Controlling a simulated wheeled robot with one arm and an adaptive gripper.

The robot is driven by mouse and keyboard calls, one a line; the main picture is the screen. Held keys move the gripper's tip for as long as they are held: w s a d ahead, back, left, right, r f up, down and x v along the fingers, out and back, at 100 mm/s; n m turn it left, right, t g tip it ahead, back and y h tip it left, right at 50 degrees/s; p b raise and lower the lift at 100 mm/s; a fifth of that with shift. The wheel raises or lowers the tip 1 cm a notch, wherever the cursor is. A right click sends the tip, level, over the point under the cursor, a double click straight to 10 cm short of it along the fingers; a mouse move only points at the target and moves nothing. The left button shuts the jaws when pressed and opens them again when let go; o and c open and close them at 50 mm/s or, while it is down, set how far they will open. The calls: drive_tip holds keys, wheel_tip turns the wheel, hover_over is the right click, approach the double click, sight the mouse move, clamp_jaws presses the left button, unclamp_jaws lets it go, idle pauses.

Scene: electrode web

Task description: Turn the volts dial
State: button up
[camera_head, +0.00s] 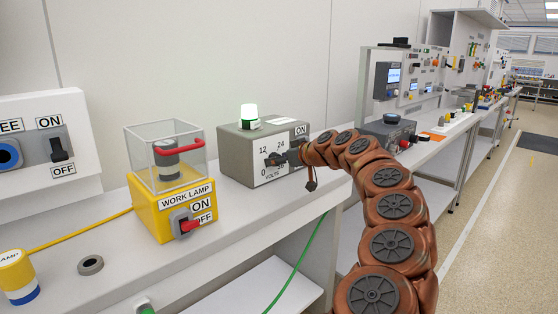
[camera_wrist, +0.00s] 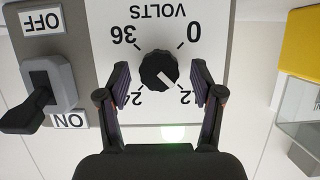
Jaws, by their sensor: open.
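The volts dial (camera_wrist: 157,70) is a black round knob on a white panel, seen upside down in the wrist view. Its white mark points to the lower right, towards the partly covered 12 label. The panel also carries 0, 24 and 36. My gripper (camera_wrist: 160,80) is open, with one finger on each side of the dial and small gaps visible between them.
An ON/OFF lever switch (camera_wrist: 42,92) sits beside the dial panel in the wrist view. A green-lit lamp (camera_head: 249,116) is on the box. A yellow work lamp box (camera_head: 160,217) with a clear cover stands to the left. A grey ring (camera_head: 91,265) lies on the bench.

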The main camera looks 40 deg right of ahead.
drive_tip(key=v, duration=1.2)
idle(0.5)
